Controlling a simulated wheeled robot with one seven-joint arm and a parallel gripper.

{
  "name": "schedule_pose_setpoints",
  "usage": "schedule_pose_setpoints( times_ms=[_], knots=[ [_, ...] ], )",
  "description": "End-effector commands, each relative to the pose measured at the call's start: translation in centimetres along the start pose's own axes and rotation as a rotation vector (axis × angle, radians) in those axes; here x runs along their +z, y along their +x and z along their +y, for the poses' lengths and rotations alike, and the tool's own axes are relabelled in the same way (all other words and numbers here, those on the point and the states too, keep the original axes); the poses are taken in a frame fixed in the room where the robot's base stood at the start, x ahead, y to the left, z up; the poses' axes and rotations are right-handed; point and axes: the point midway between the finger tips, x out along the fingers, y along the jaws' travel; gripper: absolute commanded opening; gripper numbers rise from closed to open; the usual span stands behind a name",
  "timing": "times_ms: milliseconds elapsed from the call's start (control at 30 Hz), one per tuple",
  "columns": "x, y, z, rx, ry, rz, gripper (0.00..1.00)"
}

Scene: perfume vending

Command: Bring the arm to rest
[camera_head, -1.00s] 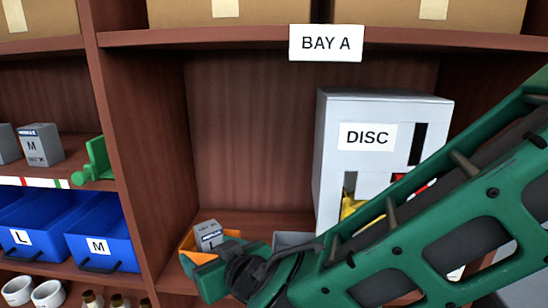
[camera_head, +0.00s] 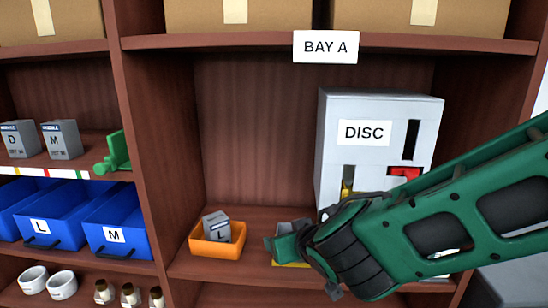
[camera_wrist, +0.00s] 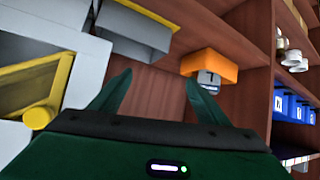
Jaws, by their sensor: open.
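My green arm reaches in from the right in the head view. My gripper (camera_head: 285,245) is in front of the bay's lower shelf, to the right of the orange tray. In the wrist view my gripper (camera_wrist: 155,95) shows two green fingers spread apart with nothing between them. The orange tray (camera_head: 217,249) holds a grey box marked L (camera_head: 216,228), tilted in it. The tray also shows in the wrist view (camera_wrist: 208,64), beyond the right finger and apart from it.
A grey machine labelled DISC (camera_head: 380,105) stands behind my arm, with a yellow part and a red part on its front. The BAY A sign (camera_head: 325,46) hangs above. Blue bins (camera_head: 60,215), small grey boxes (camera_head: 60,140) and white cups (camera_head: 62,284) fill the left shelves.

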Motion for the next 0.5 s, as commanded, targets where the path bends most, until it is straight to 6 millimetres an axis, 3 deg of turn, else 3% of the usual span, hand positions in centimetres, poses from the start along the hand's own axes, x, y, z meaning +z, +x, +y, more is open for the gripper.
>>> schedule_pose_setpoints(
  times_ms=[100, 267, 400, 500],
  knots=[
    [1.4, -0.5, 6.9, 0.119, 0.06, -0.093, 0.69],
    [5.2, -3.2, 16.2, 0.272, 0.168, -0.266, 0.69],
    [9.5, -7.5, 23.0, 0.374, 0.294, -0.432, 0.69],
    [13.1, -11.5, 26.5, 0.423, 0.402, -0.558, 0.69]
  ],
)
